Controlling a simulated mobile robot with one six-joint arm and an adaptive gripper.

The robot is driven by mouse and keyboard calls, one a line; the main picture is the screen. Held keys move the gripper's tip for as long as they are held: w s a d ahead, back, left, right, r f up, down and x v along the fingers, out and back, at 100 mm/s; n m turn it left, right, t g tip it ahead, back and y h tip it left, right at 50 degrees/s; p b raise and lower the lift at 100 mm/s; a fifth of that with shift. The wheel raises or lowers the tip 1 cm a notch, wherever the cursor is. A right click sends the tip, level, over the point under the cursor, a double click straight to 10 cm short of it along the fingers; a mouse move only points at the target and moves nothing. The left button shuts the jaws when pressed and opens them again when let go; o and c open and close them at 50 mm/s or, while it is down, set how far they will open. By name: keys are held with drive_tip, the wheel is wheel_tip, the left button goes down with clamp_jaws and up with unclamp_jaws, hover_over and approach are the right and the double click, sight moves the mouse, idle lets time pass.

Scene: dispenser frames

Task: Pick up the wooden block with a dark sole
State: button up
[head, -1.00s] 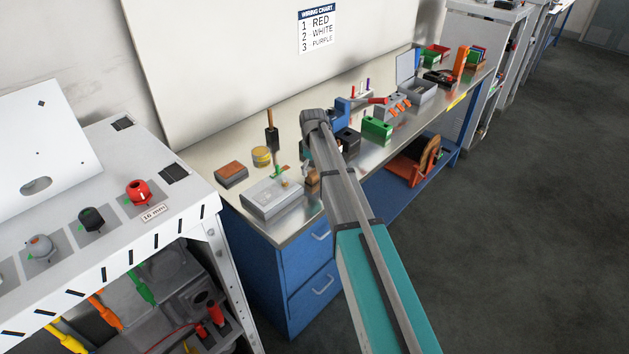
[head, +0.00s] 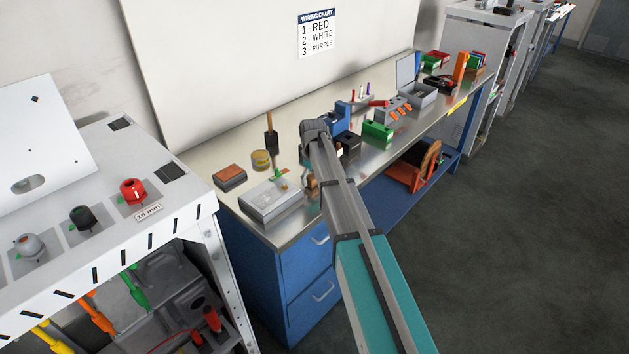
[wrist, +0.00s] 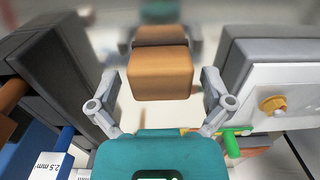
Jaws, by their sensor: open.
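A brown wooden block (wrist: 160,76) with a dark band along its far edge sits between the fingers of my gripper (wrist: 160,104) in the wrist view. The fingers stand open, one to each side, with gaps between them and the block. In the head view, a small wooden piece (head: 312,181) shows beside the grey box, partly hidden by my arm; it appears to be this block. Another brown-topped block with dark sides (head: 229,177) lies at the bench's left end. I cannot tell from the head view which has the dark sole.
A grey box (head: 268,203) stands close on one side; its brass knob (wrist: 272,105) shows in the wrist view. A blue part labelled 2.5 mm (wrist: 40,150) is on the other side. A yellow tin (head: 261,160) and a dark brush-like tool (head: 271,138) stand behind.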

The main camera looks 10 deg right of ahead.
sight(313, 175)
drive_tip(key=c, duration=1.1)
drive_tip(key=shift+r, duration=0.15)
wheel_tip(313, 175, up, 3)
drive_tip(key=p, duration=0.3)
drive_tip(key=s+a+r+p, duration=0.2)
drive_tip(key=s+r+p, duration=0.1)
drive_tip(key=s, duration=0.1)
drive_tip(key=s+a+r+p, duration=0.1)
drive_tip(key=s+r+p, duration=0.2)
drive_tip(key=s, duration=0.1)
drive_tip(key=s+a+r+p, duration=0.2)
drive_tip(key=s+r+p, duration=0.1)
drive_tip(key=s+p, duration=0.1)
drive_tip(key=shift+s+a+r, duration=0.35)
drive_tip(key=shift+s, duration=0.05)
